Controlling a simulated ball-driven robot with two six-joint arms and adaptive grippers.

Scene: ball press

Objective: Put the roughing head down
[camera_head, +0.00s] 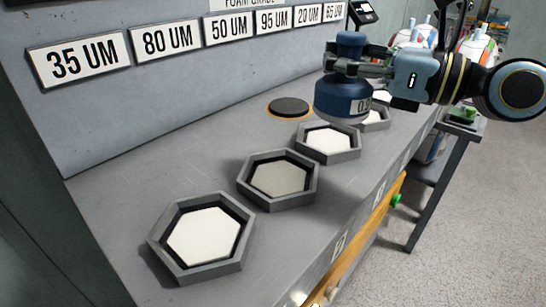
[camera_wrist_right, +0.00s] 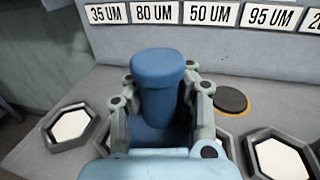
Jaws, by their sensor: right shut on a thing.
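The roughing head is a dark blue round block (camera_head: 338,98) with a narrower knob on top and a partly hidden label on its side. My right gripper (camera_head: 352,66) is shut on its knob and holds it above the bench, near the row of hexagonal trays. In the right wrist view the blue knob (camera_wrist_right: 157,80) stands upright between the fingers of my right gripper (camera_wrist_right: 160,92). The underside of the head is hidden. My left gripper is in neither view.
Several grey hexagonal trays with pale pads line the bench; the nearest tray (camera_head: 243,244) is at the front. A black disc (camera_head: 289,107) with an orange rim lies behind them. Grade signs, such as the 35 UM sign (camera_head: 78,63), are on the back panel. Bare bench (camera_head: 130,180) shows at left.

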